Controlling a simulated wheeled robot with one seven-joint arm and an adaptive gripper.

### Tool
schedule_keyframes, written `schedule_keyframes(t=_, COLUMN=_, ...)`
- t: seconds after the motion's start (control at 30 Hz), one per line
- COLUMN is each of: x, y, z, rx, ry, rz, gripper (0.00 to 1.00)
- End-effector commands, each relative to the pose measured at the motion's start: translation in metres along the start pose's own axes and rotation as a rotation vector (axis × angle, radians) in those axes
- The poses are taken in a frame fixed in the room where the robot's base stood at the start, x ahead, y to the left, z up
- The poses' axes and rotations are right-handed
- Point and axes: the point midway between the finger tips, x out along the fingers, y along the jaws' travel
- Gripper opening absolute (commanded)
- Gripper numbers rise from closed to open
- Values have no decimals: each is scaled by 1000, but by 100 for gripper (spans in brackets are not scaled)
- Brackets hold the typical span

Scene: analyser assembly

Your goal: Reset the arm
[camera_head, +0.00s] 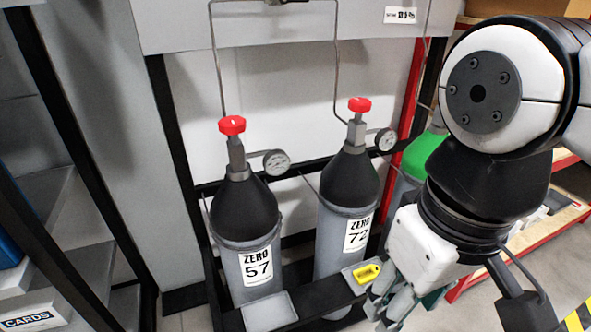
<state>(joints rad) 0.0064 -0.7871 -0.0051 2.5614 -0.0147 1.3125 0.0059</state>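My arm comes in from the right edge and hangs down at the right of the view. My gripper (392,300) points down near the bottom edge, just right of the yellow piece on the rack's front bar. Its fingertips are partly cut off by the frame, so I cannot tell whether it is open or holds anything.
Two grey cylinders, ZERO 57 (233,265) and ZERO 72 (330,245), stand in a dark rack (325,291) with red valve knobs and gauges. A yellow piece (366,273) sits on its front. A green-topped cylinder (418,152) stands behind my arm. Shelving is at left.

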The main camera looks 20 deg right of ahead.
Motion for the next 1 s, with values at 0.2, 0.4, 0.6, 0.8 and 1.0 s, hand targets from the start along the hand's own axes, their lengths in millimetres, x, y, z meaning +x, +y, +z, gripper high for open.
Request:
schedule_keyframes(t=0.2, x=0, y=0, z=0, rx=1, ry=0, rz=-1, gripper=46)
schedule_keyframes(t=0.4, x=0, y=0, z=-1, rx=2, ry=0, rz=-2, gripper=46)
schedule_keyframes(t=0.6, x=-2, y=0, z=-1, rx=2, ry=1, rz=-2, gripper=46)
schedule_keyframes(t=0.8, x=-36, y=0, z=-6, rx=0, ry=41, rz=-3, gripper=46)
schedule_keyframes(t=1.0, x=-72, y=0, z=-12, rx=-2, ry=91, rz=-3, gripper=46)
